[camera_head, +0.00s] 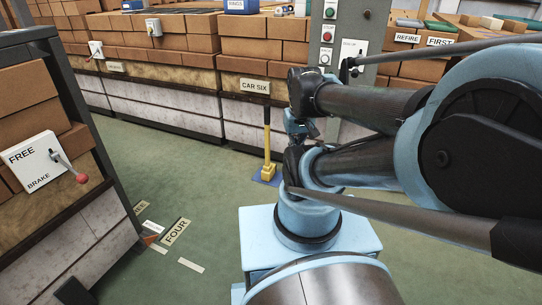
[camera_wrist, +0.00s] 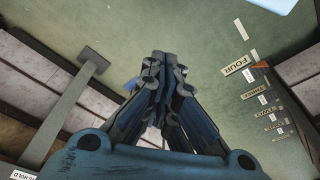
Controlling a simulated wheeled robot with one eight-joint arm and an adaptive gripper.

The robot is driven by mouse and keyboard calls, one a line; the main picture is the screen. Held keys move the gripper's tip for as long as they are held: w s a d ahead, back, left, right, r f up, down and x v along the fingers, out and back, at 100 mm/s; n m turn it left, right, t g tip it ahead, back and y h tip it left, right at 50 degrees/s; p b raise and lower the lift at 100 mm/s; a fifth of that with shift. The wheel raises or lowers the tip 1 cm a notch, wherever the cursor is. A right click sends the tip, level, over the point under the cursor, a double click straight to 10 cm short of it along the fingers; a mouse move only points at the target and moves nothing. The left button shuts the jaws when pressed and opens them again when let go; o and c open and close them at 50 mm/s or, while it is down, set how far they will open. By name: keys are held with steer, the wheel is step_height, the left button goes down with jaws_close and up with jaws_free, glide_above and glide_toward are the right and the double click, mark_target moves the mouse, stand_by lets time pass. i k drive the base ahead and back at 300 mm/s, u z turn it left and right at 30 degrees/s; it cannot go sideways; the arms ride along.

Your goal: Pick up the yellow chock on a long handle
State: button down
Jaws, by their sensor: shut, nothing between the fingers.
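The yellow chock (camera_head: 268,171) stands on a small blue mat on the green floor in the head view, in front of the brick cars. Its long upright handle (camera_head: 267,138) is yellow with a dark top. My arm is folded just right of it in the picture. My gripper (camera_wrist: 164,60) shows in the wrist view with its dark fingers together and nothing between them. The chock does not show in the wrist view, so my gripper is apart from it. How far apart in depth I cannot tell.
A dark-framed rack of bricks with a FREE/BRAKE lever box (camera_head: 43,162) stands close on the left. The CAR SIX brick car (camera_head: 245,105) is behind the chock. A FOUR floor label (camera_head: 176,231) lies left of my base. The green floor between is mostly clear.

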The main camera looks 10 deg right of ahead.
mark_target(269, 171)
steer(key=k, duration=0.65)
steer(key=z, duration=0.25)
steer(key=i, duration=1.75)
steer(key=u, duration=0.35)
